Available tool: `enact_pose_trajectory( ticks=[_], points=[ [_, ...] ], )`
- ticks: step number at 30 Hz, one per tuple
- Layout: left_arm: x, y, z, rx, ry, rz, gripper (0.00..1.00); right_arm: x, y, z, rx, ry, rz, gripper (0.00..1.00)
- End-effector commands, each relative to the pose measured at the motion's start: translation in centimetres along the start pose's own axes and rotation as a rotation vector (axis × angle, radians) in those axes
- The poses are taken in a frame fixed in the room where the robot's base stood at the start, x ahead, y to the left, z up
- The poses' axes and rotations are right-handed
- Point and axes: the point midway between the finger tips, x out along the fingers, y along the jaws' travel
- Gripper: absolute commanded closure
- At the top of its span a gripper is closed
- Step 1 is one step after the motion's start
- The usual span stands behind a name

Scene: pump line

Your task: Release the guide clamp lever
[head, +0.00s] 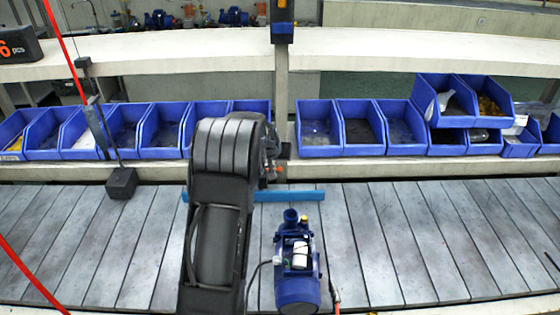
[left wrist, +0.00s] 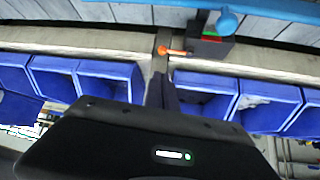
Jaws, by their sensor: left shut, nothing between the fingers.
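The guide clamp is a dark block (left wrist: 212,48) with red and green marks, on the rail side of the conveyor in the left wrist view. Its orange lever (left wrist: 176,52) points left from the block, level in that picture. The blue guide rail (head: 290,196) lies across the conveyor's far side, partly behind my arm; it also shows in the wrist view (left wrist: 275,9). My left gripper (left wrist: 162,82) is shut and empty, its dark fingertips just below the lever in the picture. Contact cannot be told. In the head view my black forearm hides most of the gripper. My right gripper is not in view.
A blue pump (head: 298,262) stands on the slatted conveyor (head: 400,240), just right of my arm. Blue bins (head: 320,140) line the shelf behind. A grey post (head: 281,90) rises behind the clamp.

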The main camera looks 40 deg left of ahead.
Motion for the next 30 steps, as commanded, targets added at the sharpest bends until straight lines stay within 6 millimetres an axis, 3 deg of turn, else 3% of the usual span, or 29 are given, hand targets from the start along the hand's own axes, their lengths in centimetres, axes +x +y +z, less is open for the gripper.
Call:
enact_pose_trajectory(
  ticks=[5,18,30],
  points=[
    [1.8,0.0,0.2,0.002,-0.001,-0.001,1.00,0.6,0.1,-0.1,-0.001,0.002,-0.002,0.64],
    [8.7,0.0,0.2,0.001,0.000,-0.001,1.00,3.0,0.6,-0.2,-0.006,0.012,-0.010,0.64],
    [9.8,0.0,0.0,0.000,-0.001,0.000,1.00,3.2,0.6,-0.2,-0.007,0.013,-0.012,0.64]
  ],
)
